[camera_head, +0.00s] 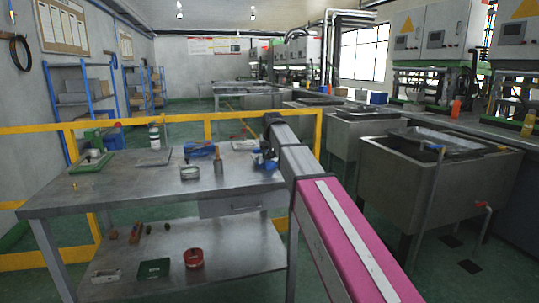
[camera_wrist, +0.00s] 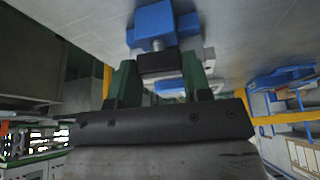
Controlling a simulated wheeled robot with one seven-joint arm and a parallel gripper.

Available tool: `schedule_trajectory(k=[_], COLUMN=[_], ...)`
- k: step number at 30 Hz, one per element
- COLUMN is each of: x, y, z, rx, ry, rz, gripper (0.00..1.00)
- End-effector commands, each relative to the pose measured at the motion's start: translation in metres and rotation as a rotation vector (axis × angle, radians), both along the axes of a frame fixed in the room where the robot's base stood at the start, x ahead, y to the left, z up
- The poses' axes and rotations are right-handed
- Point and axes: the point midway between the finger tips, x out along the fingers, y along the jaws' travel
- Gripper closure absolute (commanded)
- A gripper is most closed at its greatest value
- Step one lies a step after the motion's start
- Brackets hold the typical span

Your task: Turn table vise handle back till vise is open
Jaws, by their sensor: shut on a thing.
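The blue table vise (camera_wrist: 153,22) shows at the top of the wrist view, on the grey tabletop. It also shows in the head view at the table's right end (camera_head: 264,163), partly hidden by my arm. My gripper (camera_wrist: 159,75) reaches up to the vise, its two green fingers on either side of a dark piece (camera_wrist: 160,63) in front of the blue body. This looks like the vise handle, and the gripper is shut on it. The handle's angle and the gap between the vise jaws cannot be made out.
The metal table (camera_head: 110,193) carries another blue tool (camera_head: 201,149), a round tin (camera_head: 190,172) and a green-edged tray (camera_head: 91,162). A yellow rail (camera_head: 180,118) runs behind it. Metal sinks (camera_head: 430,185) stand to the right of my arm.

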Motion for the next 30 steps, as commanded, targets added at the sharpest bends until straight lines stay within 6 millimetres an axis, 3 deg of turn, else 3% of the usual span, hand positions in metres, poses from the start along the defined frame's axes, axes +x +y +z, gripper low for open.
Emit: schedule_trajectory(k=[6, 17, 18, 30], x=[-0.0001, -0.0001, -0.0001, -0.0027], y=[-0.0007, -0.0004, -0.0004, -0.0013], z=[0.0002, 0.0004, 0.0004, 0.0069], rx=[0.001, 0.000, 0.000, 0.001], ry=[0.000, -0.001, -0.001, -0.001], rz=[0.117, 0.134, 0.134, 0.132], gripper=[0.79, 0.79, 0.45, 0.45])
